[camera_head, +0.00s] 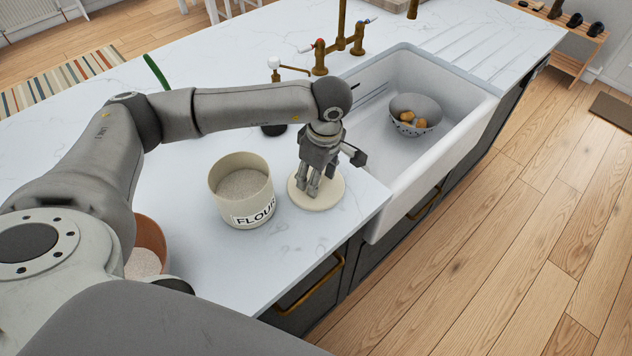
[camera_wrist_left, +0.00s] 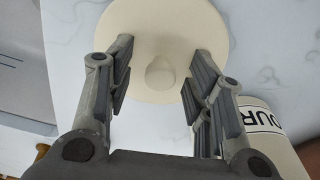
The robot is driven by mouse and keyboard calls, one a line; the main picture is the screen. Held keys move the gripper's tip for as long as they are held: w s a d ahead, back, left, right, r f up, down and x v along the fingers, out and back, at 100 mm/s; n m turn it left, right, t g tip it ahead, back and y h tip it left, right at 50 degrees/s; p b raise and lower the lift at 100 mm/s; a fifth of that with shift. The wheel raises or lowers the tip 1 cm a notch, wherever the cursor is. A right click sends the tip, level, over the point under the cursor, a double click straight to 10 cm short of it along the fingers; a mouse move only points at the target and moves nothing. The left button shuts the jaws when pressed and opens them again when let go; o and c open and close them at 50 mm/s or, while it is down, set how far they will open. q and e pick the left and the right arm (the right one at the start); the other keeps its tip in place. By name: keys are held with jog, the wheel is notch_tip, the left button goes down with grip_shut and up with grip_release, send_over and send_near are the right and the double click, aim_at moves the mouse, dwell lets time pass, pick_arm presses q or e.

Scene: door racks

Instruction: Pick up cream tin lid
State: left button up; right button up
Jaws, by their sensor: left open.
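The cream tin lid (camera_head: 327,196) is a round disc lying flat on the white counter, just right of the open cream flour tin (camera_head: 242,190). My left gripper (camera_head: 315,189) points down over the lid. In the left wrist view, the lid (camera_wrist_left: 172,22) shows a round knob (camera_wrist_left: 160,73) at its middle. The open fingers of my left gripper (camera_wrist_left: 158,75) stand on either side of the knob, with gaps between them and it. Whether the fingertips touch the lid is not clear. My right gripper is not in view.
The flour tin stands close to the lid, and its edge also shows at the lower right of the wrist view. A white sink (camera_head: 375,130) with a bowl (camera_head: 414,112) lies to the right. A terracotta pot (camera_head: 149,238) stands at the left. The counter's front edge is near.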

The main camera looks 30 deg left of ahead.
pick_arm(q)
jog(key=c, duration=1)
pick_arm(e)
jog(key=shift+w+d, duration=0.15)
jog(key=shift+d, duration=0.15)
pick_arm(q)
jog(key=shift+r, duration=0.1)
